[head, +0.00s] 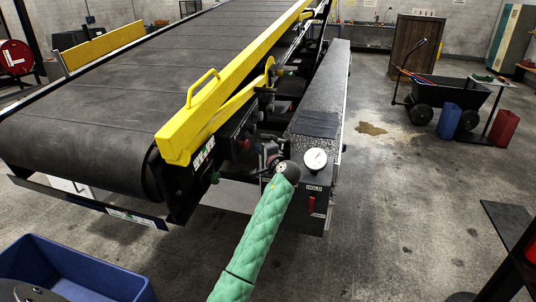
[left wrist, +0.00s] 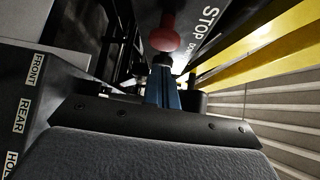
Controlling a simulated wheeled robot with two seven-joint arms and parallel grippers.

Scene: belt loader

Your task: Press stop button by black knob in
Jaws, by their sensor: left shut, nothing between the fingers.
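In the left wrist view a red round stop button (left wrist: 163,39) stands out beside white STOP lettering (left wrist: 208,17) on a dark panel. My left gripper's blue fingers (left wrist: 164,66) are shut and empty, with their tips just below the button in the picture. Whether they touch it I cannot tell. A black rounded part (left wrist: 194,101) shows right of the fingers; I cannot tell if it is the black knob. In the head view my left gripper (head: 268,153) is at the loader's side, partly hidden by its own wrist. My right gripper is not in view.
The yellow rail (head: 225,95) and the belt (head: 90,115) lie to the left. A blue bin (head: 75,265) is at lower left.

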